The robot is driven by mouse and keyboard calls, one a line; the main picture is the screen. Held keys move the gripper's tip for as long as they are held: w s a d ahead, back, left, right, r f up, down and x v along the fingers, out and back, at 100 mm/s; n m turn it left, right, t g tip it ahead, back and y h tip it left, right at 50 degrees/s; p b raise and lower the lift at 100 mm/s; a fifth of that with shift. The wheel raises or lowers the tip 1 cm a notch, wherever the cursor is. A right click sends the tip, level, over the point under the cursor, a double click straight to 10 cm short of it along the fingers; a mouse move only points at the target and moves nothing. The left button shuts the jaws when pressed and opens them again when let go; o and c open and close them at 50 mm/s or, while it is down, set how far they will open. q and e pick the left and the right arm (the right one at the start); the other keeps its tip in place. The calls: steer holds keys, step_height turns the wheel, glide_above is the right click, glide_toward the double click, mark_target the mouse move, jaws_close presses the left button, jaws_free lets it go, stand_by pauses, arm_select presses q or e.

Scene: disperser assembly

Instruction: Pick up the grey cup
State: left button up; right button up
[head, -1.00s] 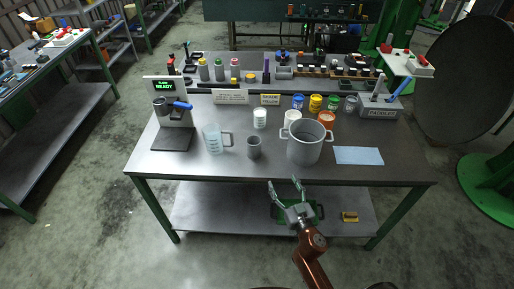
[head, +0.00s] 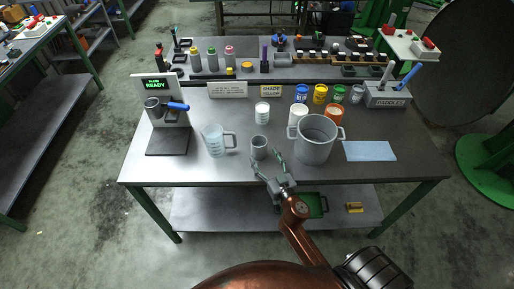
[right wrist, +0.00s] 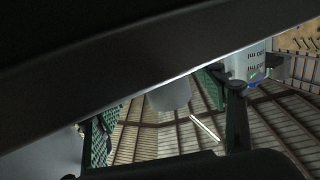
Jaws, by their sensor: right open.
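The small grey cup (head: 259,143) stands upright near the front edge of the table, between the clear measuring jug and the large grey pot. My right gripper (head: 267,160) is open and empty just in front of the cup, with its fingers pointing at it. In the head view one fingertip is close to the cup's lower left and the other to its right; I cannot tell if they touch it. In the right wrist view a pale cup (right wrist: 170,95) shows between the two green-padded fingers (right wrist: 168,122). My left gripper is not in view.
The clear measuring jug (head: 214,141) stands left of the cup. The large two-handled pot (head: 313,149) is close on the right. A white cup (head: 262,113) stands behind, and a blue sheet (head: 370,151) lies at the right. The front table edge is close below the gripper.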

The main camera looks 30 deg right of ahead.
mark_target(262, 154)
steer(key=shift+w+d, duration=0.15)
steer(key=shift+w, duration=0.35)
steer(key=w, duration=0.2)
steer(key=shift+w, duration=0.3)
steer(key=shift+w+d, duration=0.15)
steer(key=shift+w, duration=0.6)
steer(key=c, duration=1.3)
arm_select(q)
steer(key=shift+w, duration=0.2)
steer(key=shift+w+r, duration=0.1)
arm_select(e)
steer(key=shift+r, duration=0.15)
